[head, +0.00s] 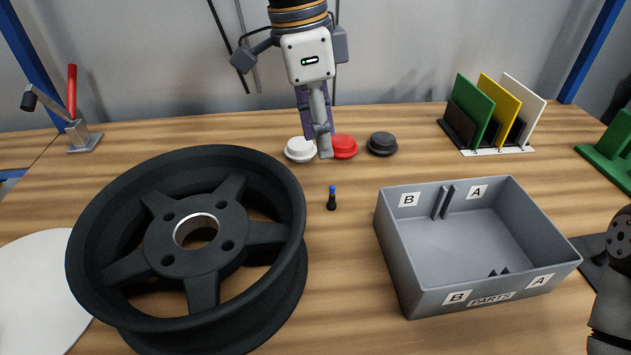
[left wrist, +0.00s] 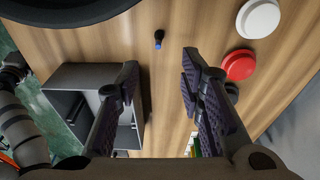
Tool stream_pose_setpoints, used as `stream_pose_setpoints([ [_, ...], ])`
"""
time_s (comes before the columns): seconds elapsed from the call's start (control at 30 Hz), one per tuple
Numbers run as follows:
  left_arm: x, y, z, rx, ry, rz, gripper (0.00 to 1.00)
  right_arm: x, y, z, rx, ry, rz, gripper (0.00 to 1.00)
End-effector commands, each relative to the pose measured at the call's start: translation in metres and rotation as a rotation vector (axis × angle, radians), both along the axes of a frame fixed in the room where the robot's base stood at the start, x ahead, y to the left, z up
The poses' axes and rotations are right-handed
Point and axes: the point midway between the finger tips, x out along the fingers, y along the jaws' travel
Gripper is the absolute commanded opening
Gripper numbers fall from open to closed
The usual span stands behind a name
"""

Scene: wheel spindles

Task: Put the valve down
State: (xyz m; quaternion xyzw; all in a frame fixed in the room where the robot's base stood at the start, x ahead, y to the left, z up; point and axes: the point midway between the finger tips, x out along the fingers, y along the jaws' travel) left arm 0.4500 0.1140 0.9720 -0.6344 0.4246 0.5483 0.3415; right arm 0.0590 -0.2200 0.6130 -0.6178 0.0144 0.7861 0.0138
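The valve (head: 332,198) is a small black piece with a blue cap. It appears to stand upright on the wooden table, between the black wheel rim (head: 205,240) and the grey parts box (head: 395,250). It also shows in the left wrist view (left wrist: 159,37), beyond my fingertips and touching neither finger. My left gripper (head: 325,150) points down above the table, behind the valve in the head view. In the left wrist view its two fingers (left wrist: 160,70) are wide apart with nothing between them. My right gripper is not identifiable; only part of my right arm shows at the right edge.
White (head: 300,149), red (head: 344,147) and black (head: 382,143) round buttons sit behind the valve. Upright green, yellow and white panels (head: 497,110) stand at the back right. A red-handled tool (head: 78,125) stands at the back left. Bare table lies in front of the valve.

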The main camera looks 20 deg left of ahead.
Motion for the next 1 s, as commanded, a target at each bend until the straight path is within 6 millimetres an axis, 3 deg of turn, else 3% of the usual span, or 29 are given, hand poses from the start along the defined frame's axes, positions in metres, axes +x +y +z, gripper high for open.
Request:
stream_pose_setpoints([
  [0.13, 0.004, -0.001, -0.009, 0.027, -0.021, -0.024, 0.35, -0.001, 0.0, -0.001, -0.001, 0.004, -0.001, 0.0],
  [0.3, 0.005, -0.006, -0.049, 0.028, -0.016, -0.023, 0.35, -0.005, -0.001, -0.004, -0.002, 0.017, -0.001, 0.0],
  [0.47, 0.006, -0.01, -0.069, 0.025, -0.019, -0.021, 0.35, -0.006, 0.0, -0.005, -0.001, 0.02, -0.001, 0.0],
  [0.7, 0.001, -0.019, -0.111, 0.025, -0.018, -0.021, 0.35, -0.007, 0.0, -0.007, -0.001, 0.024, 0.0, 0.0],
  [1.0, 0.003, -0.02, -0.117, 0.024, -0.023, -0.022, 0.32, -0.007, 0.0, -0.007, -0.001, 0.025, 0.0, 0.0],
])
